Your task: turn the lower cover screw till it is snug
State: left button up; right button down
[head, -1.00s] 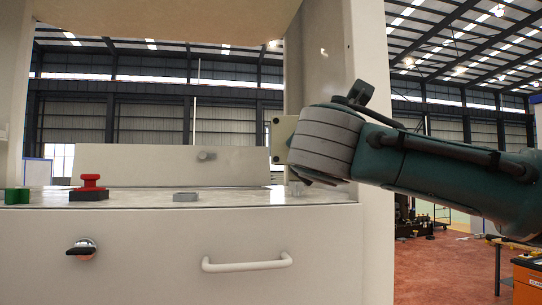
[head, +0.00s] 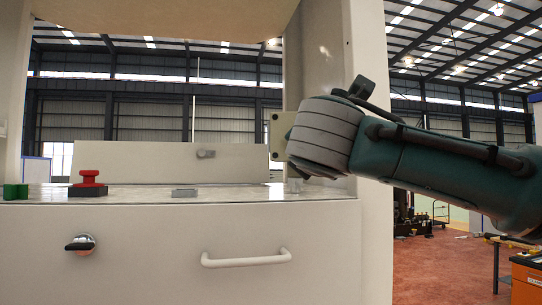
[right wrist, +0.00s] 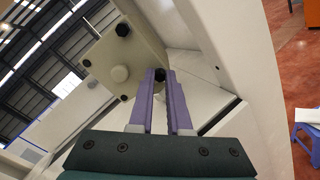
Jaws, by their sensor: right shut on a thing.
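The pale cover plate (head: 279,135) stands upright at the right of the machine's worktop, partly behind my right wrist. In the right wrist view the plate (right wrist: 140,50) fills the upper middle, with a round pale knob (right wrist: 120,73) and small dark screw heads. The purple fingers of my right gripper (right wrist: 160,76) reach to the plate's near edge and are shut on a dark screw head (right wrist: 160,74), which appears to be the lower cover screw. Its thread is hidden, so I cannot tell how far in it sits. My left gripper is not in view.
A white handle (head: 246,259) and a black-levered knob (head: 80,244) are on the front panel. A pale post (head: 371,240) stands close beside my right arm.

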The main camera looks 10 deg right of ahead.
jog(key=shift+f+m+b, duration=0.25)
jog(key=shift+m+b, duration=0.25)
jog(key=shift+b, duration=0.2)
jog(key=m+b, duration=0.7)
jog(key=shift+b, duration=0.35)
jog(key=m+b, duration=0.3)
jog(key=shift+m, duration=0.3)
jog(key=m+b, duration=0.1)
jog(key=m, duration=0.1)
jog(key=shift+m+b, duration=0.3)
jog(key=shift+b, duration=0.05)
jog(key=m+b, duration=0.1)
jog(key=m, duration=0.2)
jog(key=shift+r+m+b, duration=0.1)
jog(key=shift+m+b, duration=0.3)
jog(key=m+b, duration=0.1)
jog(key=m, duration=0.2)
jog(key=shift+m, duration=0.3)
jog(key=m+b, duration=0.1)
jog(key=m, duration=0.3)
jog(key=shift+r+m, duration=0.1)
jog(key=shift+m, duration=2)
